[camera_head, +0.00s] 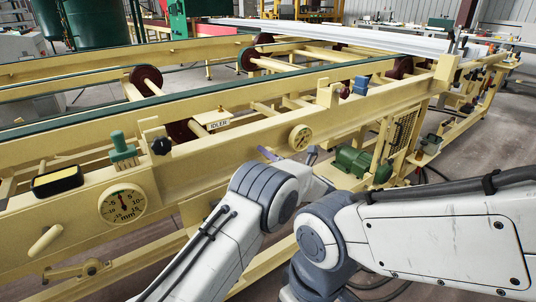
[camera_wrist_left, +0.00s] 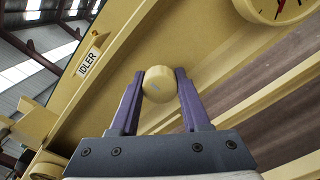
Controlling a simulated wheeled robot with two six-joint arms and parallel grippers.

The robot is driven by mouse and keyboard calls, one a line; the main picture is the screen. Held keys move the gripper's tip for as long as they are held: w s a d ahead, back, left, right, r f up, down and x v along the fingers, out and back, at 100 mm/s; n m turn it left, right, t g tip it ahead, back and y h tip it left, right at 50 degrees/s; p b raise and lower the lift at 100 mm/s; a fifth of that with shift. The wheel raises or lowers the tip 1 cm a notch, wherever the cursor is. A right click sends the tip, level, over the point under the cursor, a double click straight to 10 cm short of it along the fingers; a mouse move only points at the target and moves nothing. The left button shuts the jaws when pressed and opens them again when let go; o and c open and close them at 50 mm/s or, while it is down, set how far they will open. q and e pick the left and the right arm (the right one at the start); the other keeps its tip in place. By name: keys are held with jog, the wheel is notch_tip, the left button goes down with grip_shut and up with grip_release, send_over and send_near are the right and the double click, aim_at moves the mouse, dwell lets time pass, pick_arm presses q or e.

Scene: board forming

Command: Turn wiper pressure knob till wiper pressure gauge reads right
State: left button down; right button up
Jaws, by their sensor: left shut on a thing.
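A round cream knob (camera_wrist_left: 158,85) sits between the purple fingers of my left gripper (camera_wrist_left: 159,88) in the left wrist view, and the fingers are shut on it. A round dial gauge (camera_wrist_left: 277,8) is cut off at the top right of that view, with a red needle. In the head view a small cream gauge (camera_head: 300,137) is on the yellow beam just above my left gripper (camera_head: 290,154); its reading is too small to tell. The knob is hidden there behind my wrist. My right gripper is out of view.
A larger gauge (camera_head: 123,203) marked mm is on the beam at the left. A green fitting (camera_head: 123,150), a black knob (camera_head: 161,146) and an IDLER label (camera_head: 218,125) are along the beam. A green motor (camera_head: 362,164) stands right of my left gripper.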

pick_arm(q)
jog(key=shift+m, duration=0.3)
jog(key=m, duration=0.5)
jog(key=shift+m, duration=0.3)
jog(key=m+p, duration=0.2)
jog(key=m, duration=0.4)
jog(key=m+p, duration=0.2)
jog(key=m, duration=0.5)
jog(key=shift+m+p, duration=0.3)
jog(key=m+p, duration=0.1)
jog(key=m, duration=0.3)
jog(key=shift+f+m+p, duration=0.1)
jog(key=shift+m+p, duration=0.45)
jog(key=shift+m, duration=1.15)
